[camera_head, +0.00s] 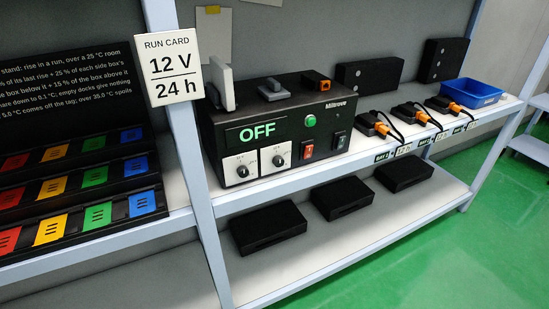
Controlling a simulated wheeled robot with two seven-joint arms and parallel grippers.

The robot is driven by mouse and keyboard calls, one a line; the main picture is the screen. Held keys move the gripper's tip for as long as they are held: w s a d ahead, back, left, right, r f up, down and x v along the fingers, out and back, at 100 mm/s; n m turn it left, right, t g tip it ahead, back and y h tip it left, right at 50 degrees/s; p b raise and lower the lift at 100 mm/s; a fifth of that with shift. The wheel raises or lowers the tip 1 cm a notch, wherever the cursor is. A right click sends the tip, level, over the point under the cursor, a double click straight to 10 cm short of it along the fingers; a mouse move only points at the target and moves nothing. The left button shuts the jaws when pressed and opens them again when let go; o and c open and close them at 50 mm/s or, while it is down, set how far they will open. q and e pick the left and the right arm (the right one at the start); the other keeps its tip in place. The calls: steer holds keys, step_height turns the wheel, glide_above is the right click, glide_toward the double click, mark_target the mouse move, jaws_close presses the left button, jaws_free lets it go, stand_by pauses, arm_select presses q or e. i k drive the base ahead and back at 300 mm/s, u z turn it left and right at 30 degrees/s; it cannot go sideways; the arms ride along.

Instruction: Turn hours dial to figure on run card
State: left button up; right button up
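The run card (168,68) hangs on the shelf post and reads 12 V over 24 h. A black power unit (325,118) marked Miltrove stands on the shelf to the right of the post. Its display (257,131) reads OFF in green. Two dials sit on white plates low on its front: a left dial (241,170) and a right dial (277,159). Their labels and pointer settings are too small to read, so I cannot tell which is the hours dial. Neither of my grippers is in view.
A green button (310,121), a red switch (308,149) and a black switch (340,140) are beside the dials. Several orange-ended cables (413,113) and a blue bin (470,92) are to the right. Colored docks (95,173) are left. Green floor (430,250) is clear.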

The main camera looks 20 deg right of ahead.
mark_target(278, 160)
steer(key=u, duration=0.45)
steer(key=k, duration=1.15)
steer(key=z, duration=0.7)
steer(key=i, duration=1.05)
steer(key=z, duration=0.2)
